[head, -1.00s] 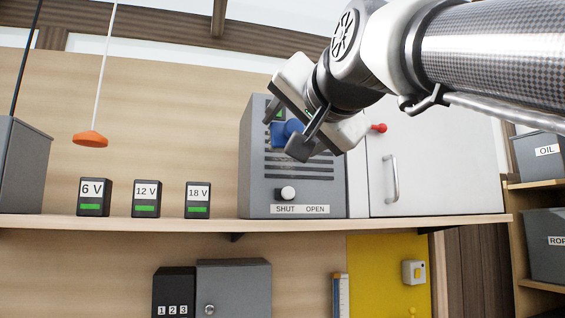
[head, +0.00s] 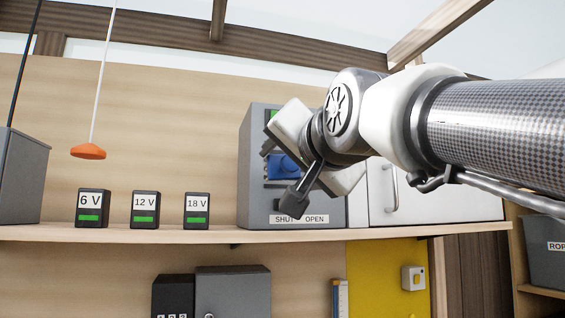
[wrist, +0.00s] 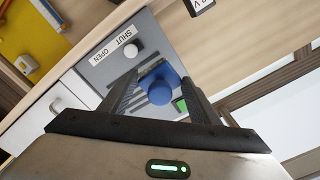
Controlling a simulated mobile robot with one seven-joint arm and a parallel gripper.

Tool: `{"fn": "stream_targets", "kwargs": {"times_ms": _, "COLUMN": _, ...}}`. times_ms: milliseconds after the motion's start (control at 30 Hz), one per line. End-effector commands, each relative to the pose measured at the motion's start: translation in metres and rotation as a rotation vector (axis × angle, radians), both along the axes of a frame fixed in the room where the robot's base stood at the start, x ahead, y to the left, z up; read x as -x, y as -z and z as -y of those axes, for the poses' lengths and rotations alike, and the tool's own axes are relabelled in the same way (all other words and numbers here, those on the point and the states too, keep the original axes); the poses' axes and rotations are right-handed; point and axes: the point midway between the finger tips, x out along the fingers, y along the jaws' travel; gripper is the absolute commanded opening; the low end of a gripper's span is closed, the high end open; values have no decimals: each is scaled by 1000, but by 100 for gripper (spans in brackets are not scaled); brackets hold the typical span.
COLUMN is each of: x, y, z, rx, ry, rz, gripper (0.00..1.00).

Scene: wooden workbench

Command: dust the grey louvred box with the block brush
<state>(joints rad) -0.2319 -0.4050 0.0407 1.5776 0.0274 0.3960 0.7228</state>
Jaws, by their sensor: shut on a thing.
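The grey louvred box (head: 252,190) stands on the shelf with a "SHUT / OPEN" label low on its front. Its louvres are mostly hidden behind my gripper. My gripper (head: 283,172) is in front of the box face, shut on the blue block brush (head: 283,163). In the wrist view, the brush (wrist: 158,87) sits between the two dark fingers of my gripper (wrist: 160,88), with the grey box face (wrist: 100,76) behind it.
A white knob (wrist: 134,48) sits beside the label. A white cabinet (head: 440,205) adjoins the box on the right. Three small voltage blocks (head: 145,210) stand left on the shelf (head: 110,232). An orange pull (head: 88,151) hangs from a cord. Shelf room between the 18 V block and box is narrow.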

Motion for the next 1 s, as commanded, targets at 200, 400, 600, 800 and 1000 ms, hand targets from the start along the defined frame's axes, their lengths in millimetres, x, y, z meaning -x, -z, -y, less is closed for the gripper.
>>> {"fn": "stream_targets", "kwargs": {"times_ms": 200, "x": -23, "y": -2, "z": -7, "rx": 1, "ry": -1, "rz": -2, "gripper": 38}}
{"fn": "stream_targets", "kwargs": {"times_ms": 400, "x": -40, "y": -1, "z": -12, "rx": 1, "ry": 0, "rz": -1, "gripper": 38}}
{"fn": "stream_targets", "kwargs": {"times_ms": 600, "x": -47, "y": -1, "z": -14, "rx": 1, "ry": 0, "rz": 0, "gripper": 38}}
{"fn": "stream_targets", "kwargs": {"times_ms": 800, "x": -48, "y": 0, "z": -14, "rx": 1, "ry": -1, "rz": 1, "gripper": 38}}
{"fn": "stream_targets", "kwargs": {"times_ms": 1000, "x": -48, "y": 0, "z": -14, "rx": 1, "ry": 0, "rz": 0, "gripper": 38}}
